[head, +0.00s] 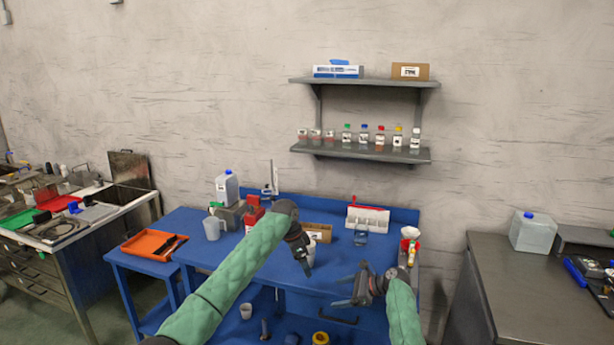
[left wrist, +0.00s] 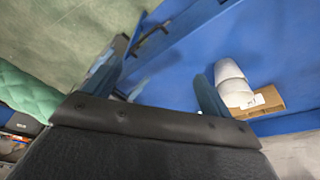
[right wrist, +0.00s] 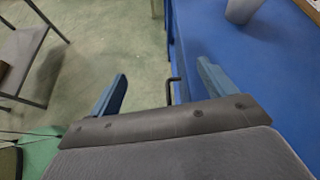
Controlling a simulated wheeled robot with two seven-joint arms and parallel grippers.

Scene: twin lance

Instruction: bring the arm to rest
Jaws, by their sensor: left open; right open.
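My left arm, in a green quilted sleeve, reaches over the blue bench (head: 345,268). Its gripper (head: 307,266) points down above the bench and partly hides a cardboard box (head: 318,231). In the left wrist view the left gripper (left wrist: 162,80) is open, with nothing between its fingers. A white rounded object (left wrist: 232,84) and the box (left wrist: 268,102) lie beyond one finger. My right gripper (head: 340,289) is near the bench's front edge, pointing left. In the right wrist view the right gripper (right wrist: 160,80) is open and empty, over the bench edge and floor.
An orange tray (head: 150,243) sits on a lower blue side table. Shelves (head: 365,82) with bottles hang above. A grey cabinet (head: 530,290) stands at right.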

